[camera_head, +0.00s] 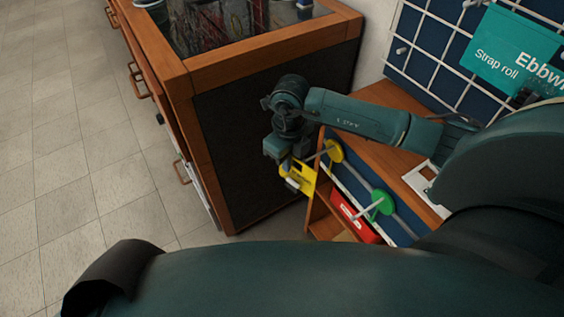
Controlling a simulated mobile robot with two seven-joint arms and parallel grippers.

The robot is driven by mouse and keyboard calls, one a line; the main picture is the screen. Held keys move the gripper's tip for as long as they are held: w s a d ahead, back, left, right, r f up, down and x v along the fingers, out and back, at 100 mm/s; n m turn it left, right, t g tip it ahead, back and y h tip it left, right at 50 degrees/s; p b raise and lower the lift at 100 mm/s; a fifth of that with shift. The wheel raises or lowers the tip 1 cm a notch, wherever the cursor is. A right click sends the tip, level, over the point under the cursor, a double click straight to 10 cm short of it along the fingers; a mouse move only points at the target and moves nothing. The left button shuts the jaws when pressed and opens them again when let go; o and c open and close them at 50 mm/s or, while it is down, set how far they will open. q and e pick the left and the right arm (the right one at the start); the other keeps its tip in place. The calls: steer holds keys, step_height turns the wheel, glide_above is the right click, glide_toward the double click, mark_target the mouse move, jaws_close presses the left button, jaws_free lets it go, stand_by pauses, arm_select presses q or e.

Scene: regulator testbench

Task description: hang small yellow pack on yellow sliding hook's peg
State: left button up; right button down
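The small yellow pack (301,178) is in the air at the tip of my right gripper (286,165), which appears shut on its upper left part. The fingers are small and partly hidden by the wrist. The yellow sliding hook (334,150) is a round yellow disc on a grey rail, just up and right of the pack. Its peg (316,156) points left toward the pack's top edge. I cannot tell whether the peg passes through the pack or only lies close to it. My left gripper is not in view.
A green hook (382,202) with its own peg sits lower on the rail, near a red pack (357,220). A wooden cabinet (180,84) with a dark side panel stands close to the left. A wire grid (427,40) bears a teal sign (512,52).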

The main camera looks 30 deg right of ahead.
steer(key=shift+w+d+f+b, duration=0.1)
steer(key=shift+d+f+b, duration=0.1)
steer(key=shift+d, duration=0.5)
steer(key=shift+w+d+f+b, duration=0.1)
steer(key=shift+d+b, duration=0.05)
steer(key=shift+d, duration=0.6)
steer(key=shift+d+f+b, duration=0.1)
steer(key=shift+d+b, duration=0.1)
steer(key=shift+d, duration=0.5)
steer(key=c, duration=1.6)
jaws_free()
steer(key=shift+o, duration=0.2)
